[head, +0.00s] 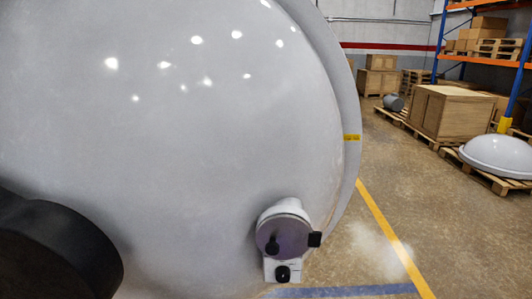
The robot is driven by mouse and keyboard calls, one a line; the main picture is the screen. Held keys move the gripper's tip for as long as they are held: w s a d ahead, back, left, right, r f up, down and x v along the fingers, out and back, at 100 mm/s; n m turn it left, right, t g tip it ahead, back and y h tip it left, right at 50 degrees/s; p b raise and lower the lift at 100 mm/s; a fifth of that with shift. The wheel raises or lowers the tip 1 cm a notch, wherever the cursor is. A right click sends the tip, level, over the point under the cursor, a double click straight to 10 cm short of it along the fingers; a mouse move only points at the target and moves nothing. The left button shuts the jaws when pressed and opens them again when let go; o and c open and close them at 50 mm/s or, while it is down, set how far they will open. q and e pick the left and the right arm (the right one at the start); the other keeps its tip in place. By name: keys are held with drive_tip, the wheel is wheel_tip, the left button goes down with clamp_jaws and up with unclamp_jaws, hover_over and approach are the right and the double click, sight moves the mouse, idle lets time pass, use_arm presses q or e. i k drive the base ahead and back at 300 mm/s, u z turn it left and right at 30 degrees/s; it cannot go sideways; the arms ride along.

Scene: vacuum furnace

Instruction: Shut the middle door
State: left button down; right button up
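A large domed, light grey door (170,120) fills the left and middle of the head view, very close to me. Its curved rim (349,110) runs down the right side, with a small yellow label (351,137) on it. A round grey fitting (283,236) with black knobs sits low on the door's right part. A dark rounded shape at the lower left covers part of the door; I cannot tell what it is. Neither gripper shows. The door's hinge and the furnace opening are not visible, so I cannot tell how far it stands open.
Right of the door is open concrete floor with a yellow line (395,240) and a blue line (340,291). Farther off stand a wooden crate (450,112), a pallet with a white dome (498,155), and a blue and orange rack (487,58).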

sight(146, 146)
drive_tip(key=u, duration=2)
drive_tip(key=k, duration=1.35)
drive_tip(key=u, duration=0.9)
drive_tip(key=i, duration=0.9)
drive_tip(key=z, duration=2.35)
